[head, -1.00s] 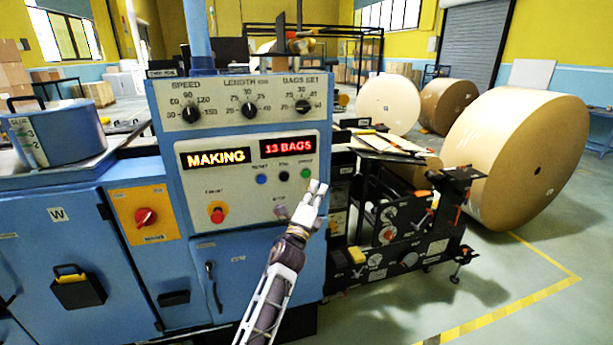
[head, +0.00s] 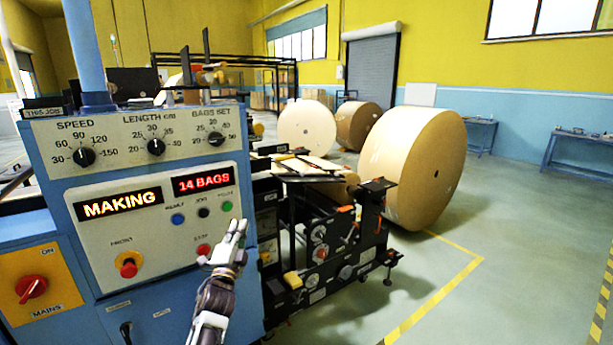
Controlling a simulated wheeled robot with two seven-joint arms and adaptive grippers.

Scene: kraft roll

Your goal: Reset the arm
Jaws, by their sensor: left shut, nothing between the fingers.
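My left gripper (head: 238,228) is in the head view, pointing up in front of the blue machine's control panel (head: 100,225). Its fingers are shut and empty. Its tip is just below the green button (head: 227,207) and right of the red stop button (head: 203,249); I cannot tell whether it touches the panel. The left display (head: 119,204) reads MAKING and the right display (head: 203,183) reads 14 BAGS. My right gripper is not in view.
A black roll-stand frame (head: 325,250) with orange-handled parts stands right of the panel. Large kraft rolls (head: 415,165) stand behind it. A yellow floor line (head: 432,300) marks the area. Open grey floor lies at right.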

